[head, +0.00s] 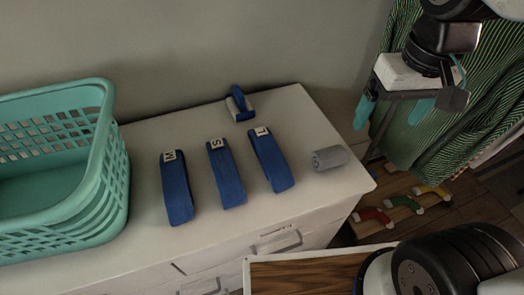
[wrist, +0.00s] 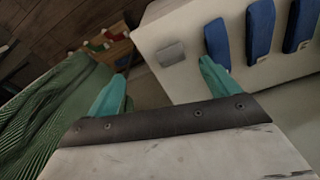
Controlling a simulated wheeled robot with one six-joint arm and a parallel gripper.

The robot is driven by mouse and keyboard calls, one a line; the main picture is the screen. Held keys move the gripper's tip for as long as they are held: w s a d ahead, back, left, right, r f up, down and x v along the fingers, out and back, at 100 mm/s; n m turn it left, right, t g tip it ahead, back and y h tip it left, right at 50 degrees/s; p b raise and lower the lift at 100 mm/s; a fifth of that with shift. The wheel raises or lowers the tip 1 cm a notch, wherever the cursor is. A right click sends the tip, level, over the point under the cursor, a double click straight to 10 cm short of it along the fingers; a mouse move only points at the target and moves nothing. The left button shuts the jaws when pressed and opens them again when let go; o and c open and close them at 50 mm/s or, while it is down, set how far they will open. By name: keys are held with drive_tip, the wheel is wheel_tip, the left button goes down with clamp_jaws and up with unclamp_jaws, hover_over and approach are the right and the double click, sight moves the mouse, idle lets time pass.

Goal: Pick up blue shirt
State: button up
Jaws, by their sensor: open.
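Three folded blue shirts lie in a row on the white dresser top (head: 140,215) in the head view. They are a left one tagged M (head: 176,190), a middle one tagged S (head: 227,178) and a right one tagged L (head: 271,162). Blue shirts also show at the upper right of the wrist view, the nearest (wrist: 217,42) close to a fingertip in the picture. My gripper (head: 409,110) is open and empty, with teal fingers, to the right of the dresser. In the wrist view my gripper (wrist: 160,82) has its fingers wide apart.
A teal laundry basket (head: 105,150) stands at the dresser's left. A grey roll (head: 329,158) lies near its right edge, and a blue-and-white item (head: 239,105) at the back. Green striped cloth (head: 450,110) hangs at right. Colored socks (head: 404,203) lie on a wooden surface.

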drive_tip(key=w+a+f+n, duration=0.1)
drive_tip(key=w+a+f, duration=0.3)
drive_tip(key=w+a, duration=0.15)
drive_tip(key=n+g, duration=0.1)
drive_tip(key=n, duration=0.1)
hover_over(270, 149)
drive_tip(key=f, duration=1.3)
drive_tip(key=shift+d+f, duration=0.2)
drive_tip(key=shift+d, duration=0.05)
drive_tip(key=f, duration=0.7)
drive_tip(key=shift+s+a+f, duration=0.1)
drive_tip(key=shift+a+f, duration=0.15)
drive_tip(key=shift+f, duration=0.1)
drive_tip(key=c, duration=1.2)
